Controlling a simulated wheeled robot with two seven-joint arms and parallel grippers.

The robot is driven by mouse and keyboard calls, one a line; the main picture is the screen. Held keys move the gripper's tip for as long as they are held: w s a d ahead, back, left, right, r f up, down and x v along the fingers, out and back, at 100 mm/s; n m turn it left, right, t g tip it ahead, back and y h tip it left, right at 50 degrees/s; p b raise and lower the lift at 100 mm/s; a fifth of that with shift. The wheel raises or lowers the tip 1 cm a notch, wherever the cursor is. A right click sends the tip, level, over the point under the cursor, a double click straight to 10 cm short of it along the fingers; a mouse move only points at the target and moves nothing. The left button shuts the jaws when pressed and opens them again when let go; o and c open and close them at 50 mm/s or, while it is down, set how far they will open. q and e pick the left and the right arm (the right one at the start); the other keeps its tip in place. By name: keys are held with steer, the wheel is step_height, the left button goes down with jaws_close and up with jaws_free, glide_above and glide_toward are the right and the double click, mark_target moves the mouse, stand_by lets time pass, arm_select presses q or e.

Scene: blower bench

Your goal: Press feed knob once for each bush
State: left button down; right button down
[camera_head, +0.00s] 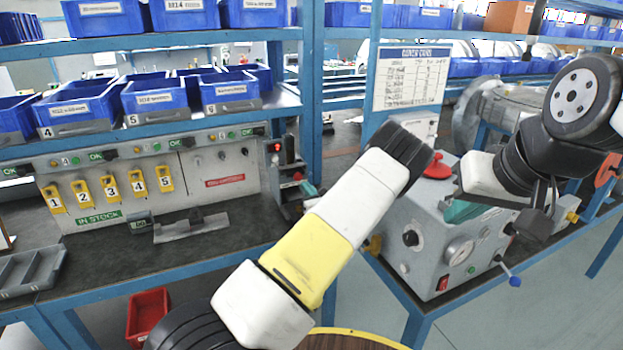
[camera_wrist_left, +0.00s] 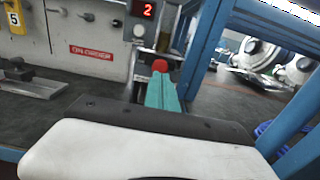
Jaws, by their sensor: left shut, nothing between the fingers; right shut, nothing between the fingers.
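A small feeder unit (camera_head: 286,165) with a lit red display stands at the right end of the left bench. Its display (camera_wrist_left: 144,9) reads 2 in the left wrist view. A red knob (camera_wrist_left: 160,65), apparently the feed knob, sits low on it. My left gripper (camera_wrist_left: 161,88) has teal fingers shut and empty, their tips right at the red knob; whether they touch I cannot tell. The left gripper (camera_head: 309,189) is mostly hidden behind my arm in the head view. My right gripper (camera_head: 466,210) is shut and empty beside the grey machine box (camera_head: 430,225). I cannot make out any bush.
A grey panel (camera_head: 150,175) with yellow numbered tags stands left of the feeder, with a metal fixture (camera_head: 190,226) before it. Blue bins (camera_head: 155,98) line the shelf above. A blue post (camera_head: 310,100) rises behind the feeder. A red bin (camera_head: 148,315) is below the bench.

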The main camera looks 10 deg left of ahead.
arm_select(q)
steer(key=shift+v, duration=1.95)
